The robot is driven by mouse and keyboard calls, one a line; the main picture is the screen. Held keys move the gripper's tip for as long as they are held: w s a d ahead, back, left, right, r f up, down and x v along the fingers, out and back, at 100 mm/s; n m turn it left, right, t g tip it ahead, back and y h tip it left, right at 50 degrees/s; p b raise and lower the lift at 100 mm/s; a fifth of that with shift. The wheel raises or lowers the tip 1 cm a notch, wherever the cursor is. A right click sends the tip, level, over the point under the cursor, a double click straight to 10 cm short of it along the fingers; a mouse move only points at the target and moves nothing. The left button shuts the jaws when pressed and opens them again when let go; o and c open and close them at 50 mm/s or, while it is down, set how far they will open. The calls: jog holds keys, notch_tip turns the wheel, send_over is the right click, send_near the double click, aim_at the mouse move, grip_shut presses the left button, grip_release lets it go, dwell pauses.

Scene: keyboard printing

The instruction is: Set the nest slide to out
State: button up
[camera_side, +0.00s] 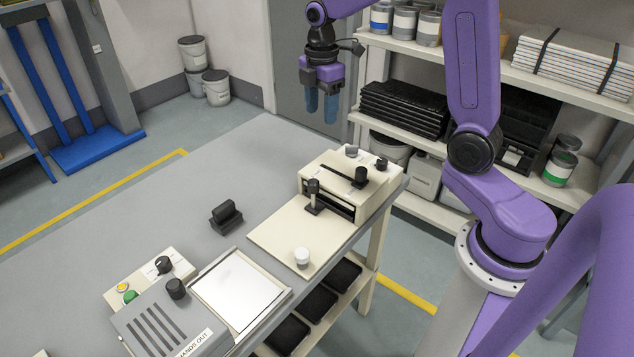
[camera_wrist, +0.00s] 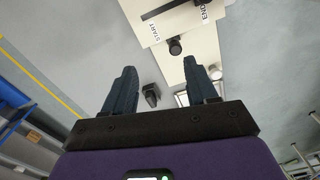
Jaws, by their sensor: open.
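A cream machine (camera_side: 345,185) stands at the right end of the table. It has a dark opening low on its front-left side, and a black-topped upright handle (camera_side: 313,192) stands at that opening, above a flat cream base plate (camera_side: 275,236). I cannot read a label naming the nest slide; this handle may belong to it. On top are a slot and a black knob (camera_side: 360,177). In the wrist view, the machine's top (camera_wrist: 170,14) carries START and END beside the slot. My gripper (camera_side: 321,103) is open and empty, above and behind the machine; its two fingers also show in the wrist view (camera_wrist: 160,68).
A white knob (camera_side: 302,257) stands on the base plate's near corner. A black block (camera_side: 226,217) lies mid-table. At the front are a white-topped tray (camera_side: 240,290), a grey slotted box marked HANDS OUT (camera_side: 165,325) and a button box (camera_side: 150,280). The table's far left is clear.

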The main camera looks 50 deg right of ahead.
jog(key=n, duration=0.2)
send_over(313, 181)
notch_tip(313, 181, down, 17)
jog(key=shift+d+f, duration=0.1)
jog(key=shift+f, duration=0.1)
dwell(0.4)
grip_shut()
